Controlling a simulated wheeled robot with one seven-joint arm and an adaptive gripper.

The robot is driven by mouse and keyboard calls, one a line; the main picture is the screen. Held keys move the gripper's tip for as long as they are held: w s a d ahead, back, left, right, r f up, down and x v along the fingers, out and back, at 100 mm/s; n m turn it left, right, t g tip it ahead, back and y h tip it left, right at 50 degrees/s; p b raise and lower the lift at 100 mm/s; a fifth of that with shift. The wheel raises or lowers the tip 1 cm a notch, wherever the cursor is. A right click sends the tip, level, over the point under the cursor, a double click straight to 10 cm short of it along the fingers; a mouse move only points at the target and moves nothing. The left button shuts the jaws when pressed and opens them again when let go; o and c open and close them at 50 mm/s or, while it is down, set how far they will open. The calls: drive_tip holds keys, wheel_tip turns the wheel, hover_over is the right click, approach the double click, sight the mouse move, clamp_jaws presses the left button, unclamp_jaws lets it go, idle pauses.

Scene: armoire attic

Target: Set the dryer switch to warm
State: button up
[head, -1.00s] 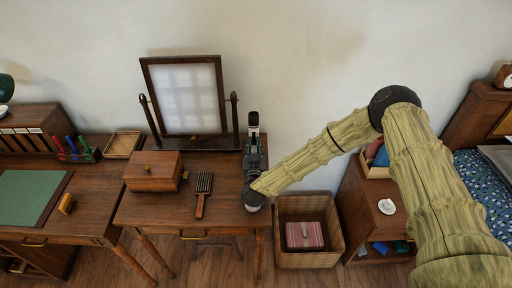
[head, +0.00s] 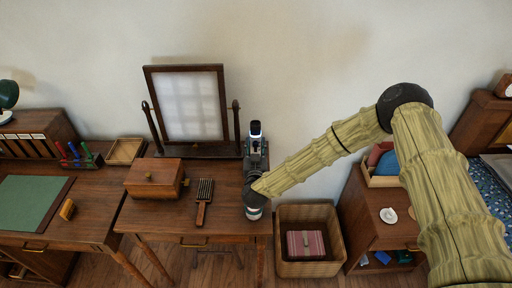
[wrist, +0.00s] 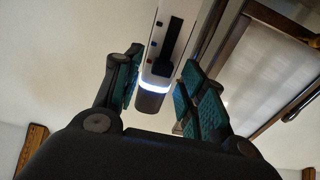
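The dryer (head: 255,130) is a slim pale body with a dark end and a bright ring, above the right side of the dressing table. In the wrist view the dryer (wrist: 163,60) shows a dark slot with a black slider, small marks, a red mark and a glowing white ring near its rounded grey end. My gripper (head: 256,152) is just below it in the head view. I cannot read the setting labels.
A framed mirror (head: 189,103) stands left of my gripper. A wooden box (head: 153,178) and a brush (head: 204,202) lie on the dressing table (head: 165,217). A basket (head: 311,268) is on the floor to the right, beside a nightstand (head: 377,228).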

drive_tip(key=shift+s, duration=0.15)
drive_tip(key=s+d, duration=0.1)
drive_tip(key=s, duration=1)
drive_tip(key=shift+s, duration=0.35)
drive_tip(key=shift+d, duration=0.1)
